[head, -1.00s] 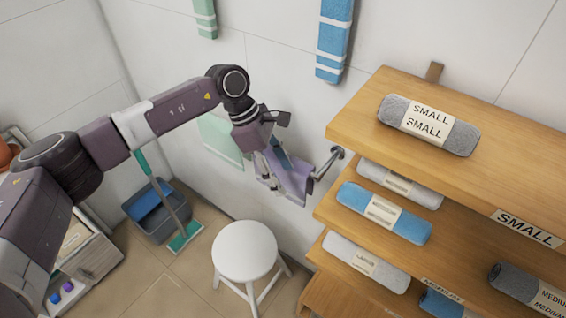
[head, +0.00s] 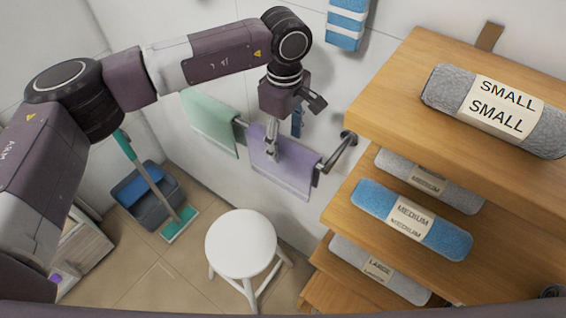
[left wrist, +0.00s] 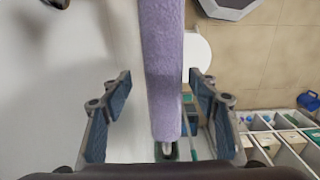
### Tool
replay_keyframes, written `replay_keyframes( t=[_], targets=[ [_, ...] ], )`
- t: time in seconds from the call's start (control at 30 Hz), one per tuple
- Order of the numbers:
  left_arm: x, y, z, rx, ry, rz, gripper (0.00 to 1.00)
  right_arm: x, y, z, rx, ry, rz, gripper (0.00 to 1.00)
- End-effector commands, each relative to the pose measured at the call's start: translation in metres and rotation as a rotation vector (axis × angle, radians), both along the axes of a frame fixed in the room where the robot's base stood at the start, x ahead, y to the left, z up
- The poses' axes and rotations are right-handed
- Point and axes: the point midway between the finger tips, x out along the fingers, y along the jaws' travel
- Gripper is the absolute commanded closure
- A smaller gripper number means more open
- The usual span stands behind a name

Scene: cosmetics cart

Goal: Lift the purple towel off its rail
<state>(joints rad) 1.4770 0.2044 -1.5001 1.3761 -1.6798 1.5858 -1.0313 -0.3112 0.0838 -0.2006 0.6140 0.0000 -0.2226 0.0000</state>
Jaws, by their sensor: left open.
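The purple towel (head: 280,180) hangs folded over a wall rail (head: 338,155) to the left of the shelves. My left gripper (head: 271,152) points down at the towel's top edge, overlapping it in the head view. In the left wrist view, the towel (left wrist: 162,70) is a long narrow strip running between the two spread fingers of my left gripper (left wrist: 160,110). There is a gap on each side, and the fingers are open and not closed on the cloth. The part of the towel behind the fingers is hidden in the head view. My right gripper is out of view.
A green towel (head: 210,122) hangs left of the purple one. A blue towel (head: 346,22) hangs higher up. The wooden shelf (head: 385,95) with rolled towels stands close on the right.

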Motion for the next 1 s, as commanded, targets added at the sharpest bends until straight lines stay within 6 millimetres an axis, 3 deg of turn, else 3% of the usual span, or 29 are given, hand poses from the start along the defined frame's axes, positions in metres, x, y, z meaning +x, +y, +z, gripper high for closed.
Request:
replay_keyframes(
  t=[0.07, 0.2, 0.7, 0.83, 1.0],
  targets=[
    [0.0, 0.0, -0.012, 0.002, -0.001, -0.002, 0.45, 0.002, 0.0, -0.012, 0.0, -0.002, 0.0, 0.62],
    [0.0, 0.0, -0.017, 0.002, -0.001, -0.002, 0.45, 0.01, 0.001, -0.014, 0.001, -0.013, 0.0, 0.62],
    [-0.004, 0.005, -0.069, 0.002, 0.002, -0.001, 0.45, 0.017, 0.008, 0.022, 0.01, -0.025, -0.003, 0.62],
    [-0.003, 0.005, -0.087, 0.002, 0.001, 0.0, 0.45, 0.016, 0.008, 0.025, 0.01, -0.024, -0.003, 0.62],
    [-0.001, 0.004, -0.093, 0.001, -0.002, -0.001, 0.45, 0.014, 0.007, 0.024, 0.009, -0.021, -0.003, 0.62]
  ],
)
